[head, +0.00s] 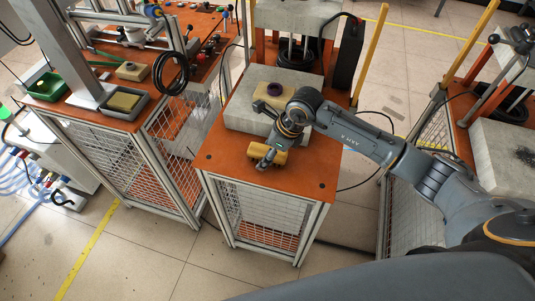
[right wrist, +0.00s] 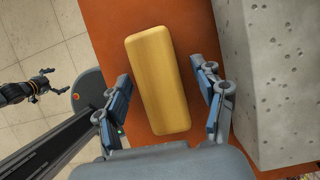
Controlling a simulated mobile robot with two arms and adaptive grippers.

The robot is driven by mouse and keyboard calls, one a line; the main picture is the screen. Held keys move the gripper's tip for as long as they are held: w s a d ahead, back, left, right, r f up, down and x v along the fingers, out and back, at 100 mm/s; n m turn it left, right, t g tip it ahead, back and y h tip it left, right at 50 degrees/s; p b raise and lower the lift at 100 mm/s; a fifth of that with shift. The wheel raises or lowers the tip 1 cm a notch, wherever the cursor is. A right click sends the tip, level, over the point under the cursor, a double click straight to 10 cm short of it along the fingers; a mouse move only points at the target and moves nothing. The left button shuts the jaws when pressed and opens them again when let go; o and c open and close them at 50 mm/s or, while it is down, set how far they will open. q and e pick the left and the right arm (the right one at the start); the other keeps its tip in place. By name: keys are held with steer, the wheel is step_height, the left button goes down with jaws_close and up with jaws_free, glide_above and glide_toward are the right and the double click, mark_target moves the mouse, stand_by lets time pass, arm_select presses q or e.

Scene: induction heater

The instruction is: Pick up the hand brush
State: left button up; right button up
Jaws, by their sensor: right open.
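The hand brush shows as a yellow wooden block (right wrist: 157,80) in the right wrist view, lying on the orange table top. Its bristles are not visible from above. My right gripper (right wrist: 168,95) is open, with one finger on each side of the block and a gap on both sides. In the head view the brush (head: 281,157) is partly hidden by my right gripper (head: 266,160), which is over it near the front of the middle table. A dark gripper, apparently my left one (right wrist: 48,83), shows small at the left of the right wrist view.
A concrete block (right wrist: 277,70) stands close to the right of the brush in the right wrist view. On the same block in the head view sits a beige piece with a dark round top (head: 273,90). The orange table (head: 222,158) is bare left of the brush.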

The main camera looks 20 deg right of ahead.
steer(key=shift+f, duration=0.15)
stand_by(0.3)
steer(key=c, duration=1.3)
steer(key=shift+r+p, duration=0.4)
step_height(320, 180, up, 2)
steer(key=shift+w+r+b, duration=0.1)
steer(key=shift+b, duration=0.95)
steer(key=s+a+r+b, duration=0.1)
steer(key=s+r+b, duration=0.2)
steer(key=s+r, duration=0.7)
steer(key=s, duration=0.4)
steer(key=shift+r+b, duration=0.3)
steer(key=shift+b, duration=0.05)
steer(key=shift+s, duration=0.1)
